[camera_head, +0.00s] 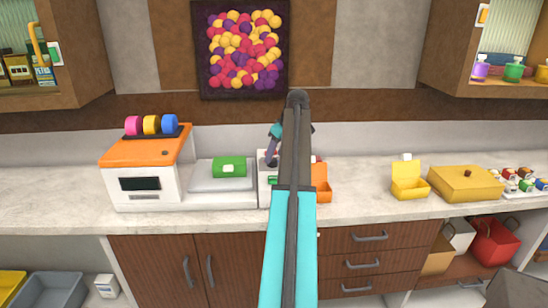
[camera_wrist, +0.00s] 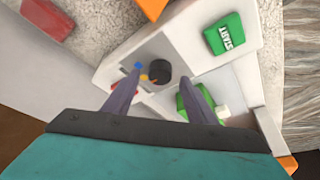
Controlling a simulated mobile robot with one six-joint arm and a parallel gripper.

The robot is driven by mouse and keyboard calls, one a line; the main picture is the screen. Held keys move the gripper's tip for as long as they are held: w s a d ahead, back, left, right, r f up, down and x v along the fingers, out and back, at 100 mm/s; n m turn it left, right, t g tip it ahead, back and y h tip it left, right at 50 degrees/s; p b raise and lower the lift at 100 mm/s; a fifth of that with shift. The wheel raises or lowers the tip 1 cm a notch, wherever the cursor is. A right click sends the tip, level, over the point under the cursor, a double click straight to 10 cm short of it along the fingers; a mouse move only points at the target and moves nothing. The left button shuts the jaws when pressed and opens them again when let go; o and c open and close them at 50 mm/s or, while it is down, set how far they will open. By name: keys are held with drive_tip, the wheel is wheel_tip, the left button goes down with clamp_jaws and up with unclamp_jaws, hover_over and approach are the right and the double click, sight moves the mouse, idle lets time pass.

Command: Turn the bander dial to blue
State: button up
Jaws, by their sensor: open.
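The bander is a white machine with an orange top (camera_head: 148,148) at the left of the counter. Its white control panel (camera_wrist: 118,68) fills the middle of the wrist view. The black dial (camera_wrist: 160,71) sits on that panel, with blue, orange and red marks on its left side. I cannot make out clearly which mark it points to. My gripper (camera_wrist: 163,80) is open, its two purple fingers on either side of the dial in this view. Contact cannot be told. In the head view, my gripper (camera_head: 272,148) is partly hidden by my arm, and the dial is hidden.
A green START button (camera_wrist: 224,34) is on the same panel. A green box (camera_head: 229,167) lies on the bander's bed. Pink, yellow and blue rolls (camera_head: 152,125) stand on top. An orange open box (camera_head: 320,185) is right of the panel. A yellow box (camera_head: 465,183) stands farther right.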

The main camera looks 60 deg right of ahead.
sight(272, 163)
drive_tip(key=shift+x, duration=1.2)
drive_tip(key=c, duration=0.9)
drive_tip(key=shift+a, duration=0.25)
drive_tip(key=shift+c, duration=0.8)
drive_tip(key=shift+d, duration=0.2)
